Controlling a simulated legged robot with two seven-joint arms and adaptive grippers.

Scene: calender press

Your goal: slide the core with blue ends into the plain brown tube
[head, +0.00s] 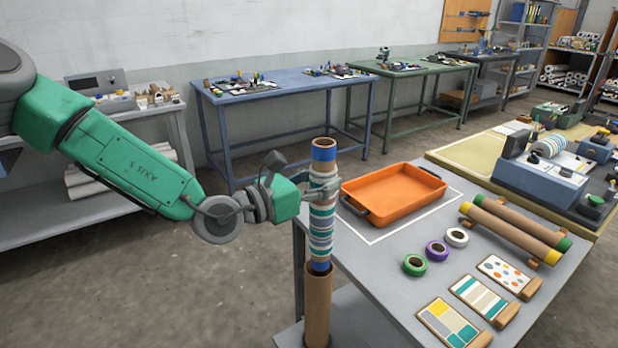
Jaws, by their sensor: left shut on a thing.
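The core with blue ends (321,232) is upright, with a striped wrap of white, teal and grey and a brown top above the upper blue band. My left gripper (318,190) is shut around the upper part of its wrap. The plain brown tube (317,308) stands upright directly below, at the table's left edge. The core's lower blue end is at the tube's mouth and looks lined up with it. I cannot tell whether it is just above the rim or slightly inside. My right gripper is not in view.
The grey table (385,265) holds an orange tray (395,190), tape rolls (437,250), pattern cards (448,325) and two brown tubes with yellow and green ends (512,230). A calender press (548,172) stands at the right. The floor left of the table is clear.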

